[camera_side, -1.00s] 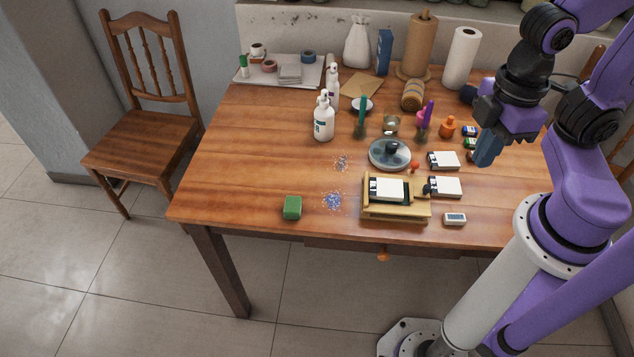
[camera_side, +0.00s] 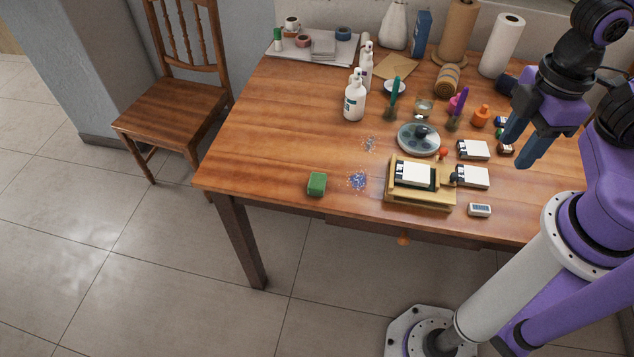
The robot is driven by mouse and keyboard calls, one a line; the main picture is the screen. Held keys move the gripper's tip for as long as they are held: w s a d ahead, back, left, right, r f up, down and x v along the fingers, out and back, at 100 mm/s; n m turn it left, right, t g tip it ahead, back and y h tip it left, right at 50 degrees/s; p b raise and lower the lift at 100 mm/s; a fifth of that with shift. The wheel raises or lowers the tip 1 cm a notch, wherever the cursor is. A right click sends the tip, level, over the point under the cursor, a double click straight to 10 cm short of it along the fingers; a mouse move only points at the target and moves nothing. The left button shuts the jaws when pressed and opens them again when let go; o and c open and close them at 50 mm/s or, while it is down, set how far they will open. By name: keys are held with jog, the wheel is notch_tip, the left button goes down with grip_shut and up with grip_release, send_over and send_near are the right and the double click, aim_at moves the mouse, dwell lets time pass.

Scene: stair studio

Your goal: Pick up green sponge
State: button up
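The green sponge (camera_side: 317,184) is a small green block lying on the wooden table near its front left edge. My gripper (camera_side: 519,149) is at the right side, above the right part of the table, with its two blue fingers pointing down. The fingers are apart and nothing shows between them. The gripper is far to the right of the sponge, with the wooden box and white cards between them in the picture.
A wooden box (camera_side: 421,201) and a small timer (camera_side: 479,210) lie right of the sponge. Blue glitter (camera_side: 357,181) lies beside the sponge. Bare tabletop (camera_side: 265,130) is free at left.

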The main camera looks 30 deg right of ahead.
jog(key=o, duration=0.4)
jog(key=m, duration=2.1)
send_over(317, 182)
notch_tip(317, 182, down, 11)
notch_tip(317, 182, down, 10)
jog(key=shift+s+d+f, duration=0.1)
jog(key=shift+f, duration=3.3)
